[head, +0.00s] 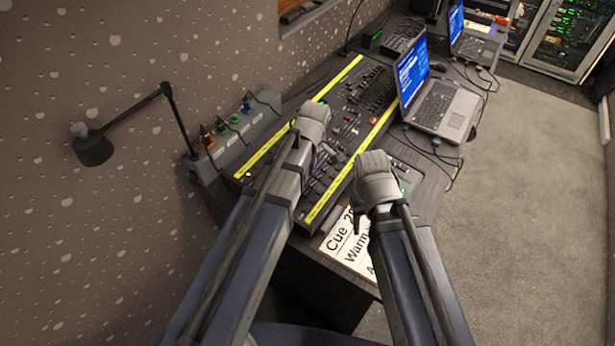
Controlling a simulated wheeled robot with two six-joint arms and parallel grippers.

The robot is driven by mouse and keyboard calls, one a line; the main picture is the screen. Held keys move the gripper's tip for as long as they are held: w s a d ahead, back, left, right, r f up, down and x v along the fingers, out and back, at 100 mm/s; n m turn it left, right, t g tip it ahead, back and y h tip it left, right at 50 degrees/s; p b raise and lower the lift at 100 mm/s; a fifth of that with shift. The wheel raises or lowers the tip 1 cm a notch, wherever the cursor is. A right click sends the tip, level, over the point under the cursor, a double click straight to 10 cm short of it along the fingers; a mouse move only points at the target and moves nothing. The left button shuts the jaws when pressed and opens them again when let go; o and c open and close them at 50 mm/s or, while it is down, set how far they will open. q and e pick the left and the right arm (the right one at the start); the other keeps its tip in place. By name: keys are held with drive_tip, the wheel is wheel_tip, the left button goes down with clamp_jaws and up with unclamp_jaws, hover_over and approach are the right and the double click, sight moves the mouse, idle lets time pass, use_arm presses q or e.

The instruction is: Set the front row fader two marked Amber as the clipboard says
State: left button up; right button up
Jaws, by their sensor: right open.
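The lighting desk (350,118) is black, with rows of faders and yellow strips along its long edges. The clipboard (345,248) lies at its near end; I read "Cue 20", "Warm" and a line starting with "A", the rest hidden by my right arm. My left gripper (325,148) is over the middle of the desk, its fingers mostly hidden by the wrist. My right gripper (374,172) is open beside the desk's right yellow strip, its fingertips not clearly visible. The fader marked Amber cannot be picked out; labels are too small.
An open laptop (440,105) stands right of the desk, a second laptop (473,42) behind it. A grey box with coloured plugs (222,143) runs along the left side. A black lamp (94,148) reaches out at left. Cables lie near the laptops.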

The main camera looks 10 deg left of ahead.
sight(305, 193)
use_arm(q)
drive_tip(key=f+b, duration=0.9)
drive_tip(key=shift+w+a, duration=0.15)
drive_tip(key=shift+a, duration=0.2)
use_arm(e)
wheel_tip(305, 193, down, 9)
use_arm(q)
clamp_jaws()
